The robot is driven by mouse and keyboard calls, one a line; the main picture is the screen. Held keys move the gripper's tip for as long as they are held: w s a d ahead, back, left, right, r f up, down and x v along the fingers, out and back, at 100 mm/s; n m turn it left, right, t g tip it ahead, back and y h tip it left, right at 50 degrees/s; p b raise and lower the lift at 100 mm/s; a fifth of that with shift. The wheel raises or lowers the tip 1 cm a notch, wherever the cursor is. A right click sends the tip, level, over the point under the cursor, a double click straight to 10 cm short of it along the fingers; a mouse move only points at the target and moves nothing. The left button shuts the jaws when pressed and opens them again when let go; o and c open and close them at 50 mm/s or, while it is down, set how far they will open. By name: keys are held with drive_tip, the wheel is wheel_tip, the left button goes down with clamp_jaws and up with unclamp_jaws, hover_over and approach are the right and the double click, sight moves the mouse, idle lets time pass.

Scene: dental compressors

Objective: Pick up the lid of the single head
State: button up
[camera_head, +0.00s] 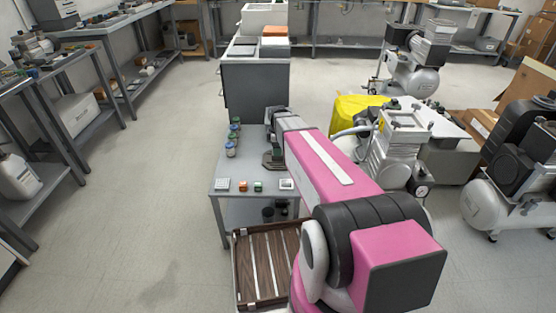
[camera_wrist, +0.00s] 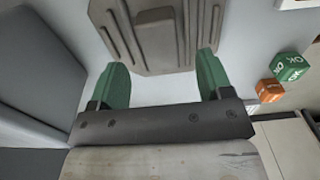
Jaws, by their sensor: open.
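A grey-brown ribbed metal piece (camera_wrist: 155,48), which looks like the lid, lies on a pale surface at the top of the wrist view. Its upper part is cut off by the frame edge. My gripper (camera_wrist: 161,72) is open, with one green finger on each side of the lower end of this piece. I cannot tell whether the fingers touch it. In the head view my arm reaches over the small grey table (camera_head: 228,206) and hides part of it. A compressor with a silver head (camera_head: 396,155) stands to the right of my arm.
Small green (camera_wrist: 289,66) and orange (camera_wrist: 269,90) blocks lie right of my gripper. Several jars (camera_head: 231,149) stand on the table's left side. A slatted wooden crate (camera_head: 250,270) is in front. A grey cabinet (camera_head: 256,85) stands behind. Floor at left is clear.

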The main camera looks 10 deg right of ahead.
sight(272, 163)
wheel_tip(272, 163, down, 4)
drive_tip(key=shift+d+f, duration=0.1)
drive_tip(key=shift+d, duration=0.05)
drive_tip(key=c, duration=1.3)
clamp_jaws()
drive_tip(key=shift+r, duration=0.2)
